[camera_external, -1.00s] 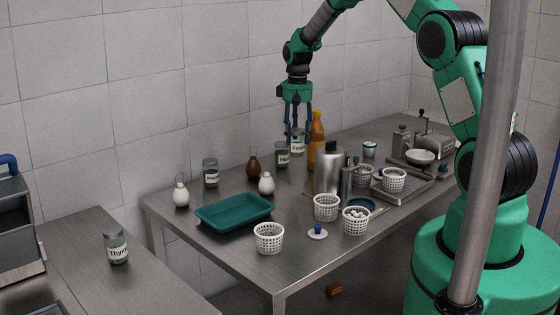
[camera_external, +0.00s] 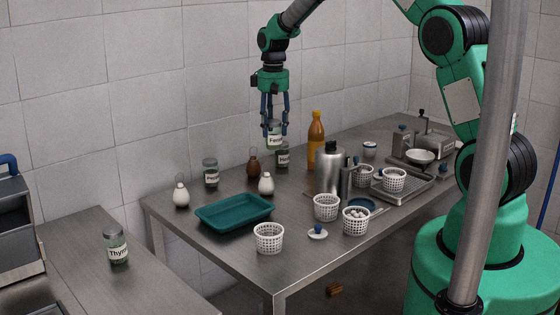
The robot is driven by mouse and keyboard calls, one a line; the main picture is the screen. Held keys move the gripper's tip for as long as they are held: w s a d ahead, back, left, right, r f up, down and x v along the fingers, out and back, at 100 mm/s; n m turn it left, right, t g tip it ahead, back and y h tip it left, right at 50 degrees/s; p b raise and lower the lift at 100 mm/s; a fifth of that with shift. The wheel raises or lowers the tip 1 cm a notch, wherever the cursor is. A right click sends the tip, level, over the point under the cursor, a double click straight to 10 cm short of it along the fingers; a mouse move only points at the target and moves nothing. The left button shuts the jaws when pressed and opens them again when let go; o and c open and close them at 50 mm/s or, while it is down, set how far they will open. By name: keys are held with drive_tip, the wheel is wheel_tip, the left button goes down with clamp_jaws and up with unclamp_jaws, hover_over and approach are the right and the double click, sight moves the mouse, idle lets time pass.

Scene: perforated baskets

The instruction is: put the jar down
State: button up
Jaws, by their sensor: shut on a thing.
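My gripper (camera_external: 274,128) points down over the back of the steel table and is shut on a jar (camera_external: 274,141) with a white label that seems to read "Fennel". The held jar is upright and looks raised above the tabletop. Another labelled jar (camera_external: 283,157) stands just below and to the right of it in the picture and is partly overlapped. I cannot tell whether the two touch. A third labelled jar (camera_external: 210,173) stands further left on the table. A jar labelled "Thyme" (camera_external: 116,246) stands on the separate left counter.
A brown bottle (camera_external: 254,167) and two white bottles (camera_external: 266,184) (camera_external: 181,194) stand near the teal tray (camera_external: 235,222). An orange bottle (camera_external: 316,140) and a steel flask (camera_external: 330,172) stand to the right. White perforated baskets (camera_external: 268,239) stand in front. Bare tabletop (camera_external: 315,262) shows at the front.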

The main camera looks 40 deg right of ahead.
drive_tip(key=s+a+n, duration=0.2)
drive_tip(key=s+a, duration=0.2)
drive_tip(key=a, duration=0.8)
drive_tip(key=s+a+n, duration=0.2)
drive_tip(key=s+a, duration=0.2)
drive_tip(key=a, duration=0.8)
drive_tip(key=s+a+n, duration=0.2)
drive_tip(key=s+a, duration=0.2)
drive_tip(key=a, duration=0.8)
drive_tip(key=s+a+n, duration=0.5)
drive_tip(key=s+a, duration=1.4)
drive_tip(key=s, duration=0.2)
wheel_tip(320, 180, down, 8)
drive_tip(key=shift+d+b, duration=0.2)
drive_tip(key=shift+b, duration=0.2)
drive_tip(key=w+a+f, duration=0.1)
drive_tip(key=w+a, duration=0.9)
drive_tip(key=w, duration=0.2)
drive_tip(key=shift+a+f, duration=0.3)
drive_tip(key=shift+a, duration=0.05)
